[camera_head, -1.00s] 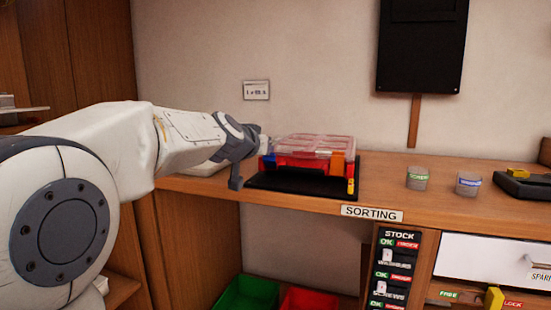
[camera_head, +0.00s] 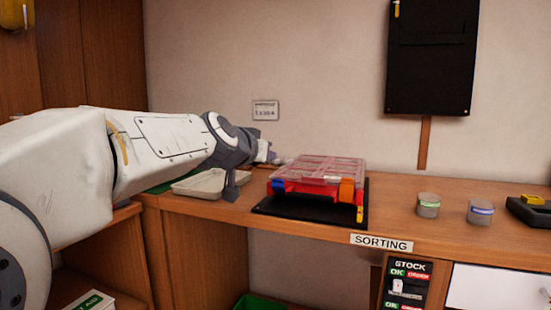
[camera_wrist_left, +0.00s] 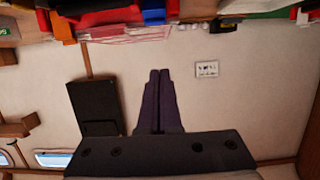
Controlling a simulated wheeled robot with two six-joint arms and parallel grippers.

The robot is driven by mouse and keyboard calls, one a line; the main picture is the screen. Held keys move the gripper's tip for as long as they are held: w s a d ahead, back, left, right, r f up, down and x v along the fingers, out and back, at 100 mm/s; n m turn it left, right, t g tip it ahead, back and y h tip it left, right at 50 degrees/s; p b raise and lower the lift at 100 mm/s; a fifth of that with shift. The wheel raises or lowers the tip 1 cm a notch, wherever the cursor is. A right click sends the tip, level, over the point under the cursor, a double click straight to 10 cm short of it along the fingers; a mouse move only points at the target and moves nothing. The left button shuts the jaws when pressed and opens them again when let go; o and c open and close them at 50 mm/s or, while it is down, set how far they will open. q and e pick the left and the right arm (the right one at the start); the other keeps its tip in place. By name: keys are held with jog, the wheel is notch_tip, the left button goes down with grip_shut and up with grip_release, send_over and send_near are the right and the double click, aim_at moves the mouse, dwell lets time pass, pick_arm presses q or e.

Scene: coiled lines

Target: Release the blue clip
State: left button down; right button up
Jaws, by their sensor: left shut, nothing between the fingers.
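A red case (camera_head: 300,187) with a clear, compartmented lid (camera_head: 322,170) lies on a black mat (camera_head: 292,209) on the bench. The blue clip (camera_head: 278,186) is on the left of its front side, and an orange clip (camera_head: 346,191) is at the right. I cannot tell whether the blue clip is latched. My left gripper (camera_head: 272,158) is shut and empty, just left of the lid's back left corner, apart from the blue clip. In the left wrist view its fingers (camera_wrist_left: 159,75) are together; the blue clip (camera_wrist_left: 154,15) shows upside down beyond them.
A pale tray (camera_head: 201,184) lies left of the case, behind my left wrist. Two small jars, one green-labelled (camera_head: 428,205) and one blue-labelled (camera_head: 481,212), stand to the right. A black panel (camera_head: 432,60) hangs on the wall. The bench between case and jars is clear.

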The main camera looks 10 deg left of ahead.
pick_arm(q)
jog(key=shift+v, duration=1.2)
